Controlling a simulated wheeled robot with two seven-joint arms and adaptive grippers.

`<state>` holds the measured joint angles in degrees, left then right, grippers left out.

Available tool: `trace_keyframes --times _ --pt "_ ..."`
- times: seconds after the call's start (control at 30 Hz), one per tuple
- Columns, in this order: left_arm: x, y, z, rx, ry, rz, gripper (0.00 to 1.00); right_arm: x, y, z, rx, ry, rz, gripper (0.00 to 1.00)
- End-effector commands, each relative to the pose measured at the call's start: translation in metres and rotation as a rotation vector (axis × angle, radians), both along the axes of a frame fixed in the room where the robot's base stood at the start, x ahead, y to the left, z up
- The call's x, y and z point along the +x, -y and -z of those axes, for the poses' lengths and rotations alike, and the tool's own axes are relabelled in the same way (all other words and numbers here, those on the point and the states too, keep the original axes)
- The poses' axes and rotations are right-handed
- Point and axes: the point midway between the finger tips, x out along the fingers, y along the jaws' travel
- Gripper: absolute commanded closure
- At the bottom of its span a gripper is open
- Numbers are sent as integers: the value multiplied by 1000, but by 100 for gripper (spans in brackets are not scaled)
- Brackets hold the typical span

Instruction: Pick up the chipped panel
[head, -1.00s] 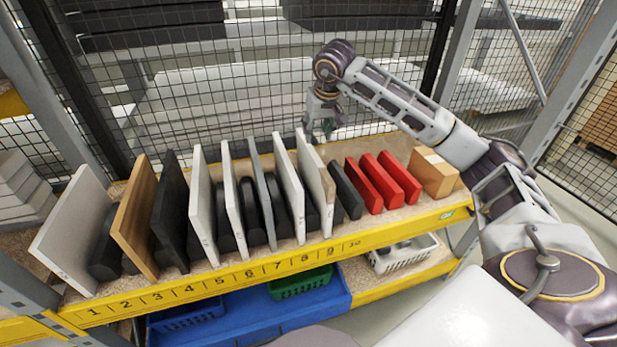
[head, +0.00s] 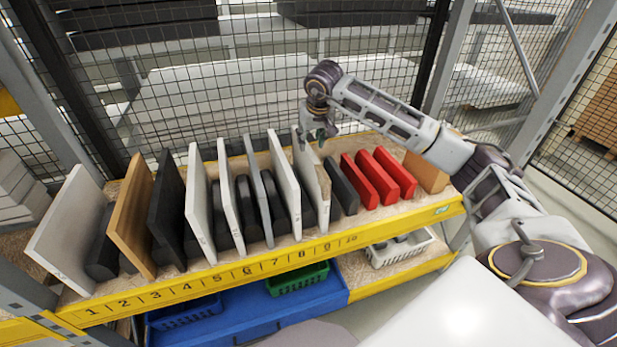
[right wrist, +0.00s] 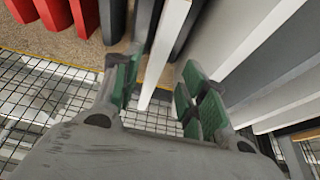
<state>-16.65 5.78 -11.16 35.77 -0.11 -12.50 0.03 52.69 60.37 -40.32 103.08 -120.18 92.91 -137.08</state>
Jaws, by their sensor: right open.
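Several upright panels stand in a row on the yellow-edged shelf. A pale panel with a tan front edge (head: 313,182) stands near marks 9 and 10, and a white panel (head: 285,175) stands left of it. My right gripper (head: 318,137) is open just above the upper end of the tan-edged panel. In the right wrist view, the green-padded fingers of my right gripper (right wrist: 160,95) are spread, with a pale panel edge (right wrist: 165,45) in line with the gap. Contact is not visible. My left gripper is out of view.
Black dividers (head: 342,186) and red dividers (head: 372,180) stand right of the panels, with a cardboard-coloured box (head: 427,172) at the end. Wire mesh (head: 240,75) rises behind. Bins, including a green one (head: 297,278), sit on the lower shelf. Neighbouring panels leave narrow gaps.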

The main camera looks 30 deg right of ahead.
Motion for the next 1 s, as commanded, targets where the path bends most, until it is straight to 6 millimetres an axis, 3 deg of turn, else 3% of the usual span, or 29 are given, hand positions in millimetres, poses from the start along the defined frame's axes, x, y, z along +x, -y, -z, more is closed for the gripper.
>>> trace_keyframes --times 0.2,0.73,1.0 --pt "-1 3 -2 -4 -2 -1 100 8 2 20 1 -1 1 57" --pt "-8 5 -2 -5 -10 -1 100 10 3 26 0 0 1 57" --pt "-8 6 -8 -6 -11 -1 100 17 5 45 1 -2 1 57"
